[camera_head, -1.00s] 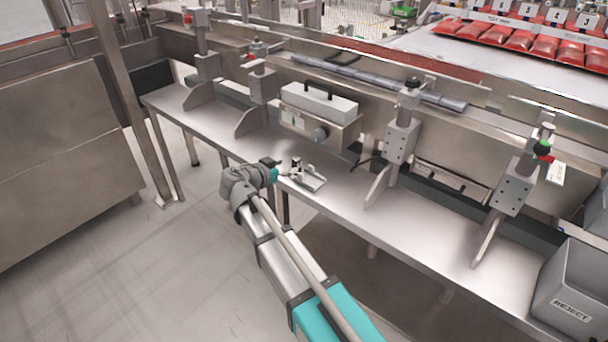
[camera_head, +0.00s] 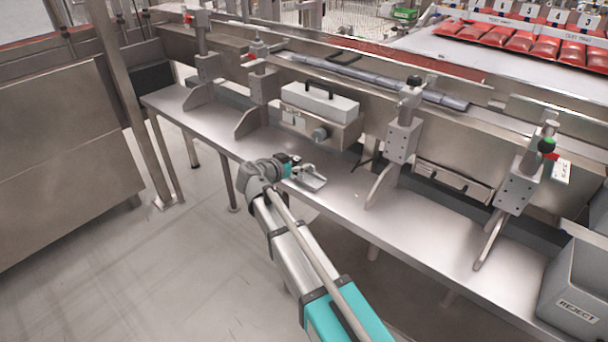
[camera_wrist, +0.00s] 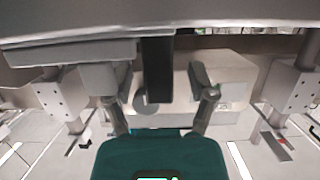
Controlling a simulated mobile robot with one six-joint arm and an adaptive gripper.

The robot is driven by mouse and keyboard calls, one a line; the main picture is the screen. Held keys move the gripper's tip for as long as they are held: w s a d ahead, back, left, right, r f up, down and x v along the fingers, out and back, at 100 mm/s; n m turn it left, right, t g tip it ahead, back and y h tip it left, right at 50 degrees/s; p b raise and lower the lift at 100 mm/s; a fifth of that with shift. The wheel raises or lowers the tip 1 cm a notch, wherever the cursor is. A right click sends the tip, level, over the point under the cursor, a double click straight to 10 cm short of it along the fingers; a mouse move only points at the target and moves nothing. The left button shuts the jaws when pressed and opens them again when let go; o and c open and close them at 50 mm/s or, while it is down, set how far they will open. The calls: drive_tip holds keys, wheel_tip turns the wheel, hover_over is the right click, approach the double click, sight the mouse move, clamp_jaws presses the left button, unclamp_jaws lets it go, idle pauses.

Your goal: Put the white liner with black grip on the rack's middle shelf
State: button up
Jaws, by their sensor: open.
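A small pale plate-like piece (camera_head: 313,181) lies on the steel bench; it looks like the liner, though its details are too small to confirm. My gripper (camera_head: 297,169) is open beside it, low over the bench. In the wrist view a dark upright bar, likely the black grip (camera_wrist: 157,70), shows between my two open fingers (camera_wrist: 158,90). A grey slab (camera_wrist: 70,52) shows beside this bar. Whether the fingers touch the bar cannot be told. A larger white block with a black handle (camera_head: 318,102) sits on the machine behind. No rack shelf can be made out.
Steel brackets (camera_head: 402,139) with slanted feet stand along the bench (camera_head: 420,232) on both sides of my gripper. A grey reject bin (camera_head: 577,300) stands at the right end. Red packs lie on a white surface at top right. Floor at left is open.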

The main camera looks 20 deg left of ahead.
clamp_jaws()
drive_tip(key=shift+r, duration=0.15)
idle(0.4)
wheel_tip(320, 180, up, 3)
drive_tip(key=p, duration=0.3)
drive_tip(key=shift+f, duration=0.2)
drive_tip(key=s+d+r+p, duration=0.7)
drive_tip(key=s+r+p, duration=0.3)
drive_tip(key=s, duration=0.1)
drive_tip(key=shift+s+d, duration=0.3)
drive_tip(key=shift+s, duration=0.1)
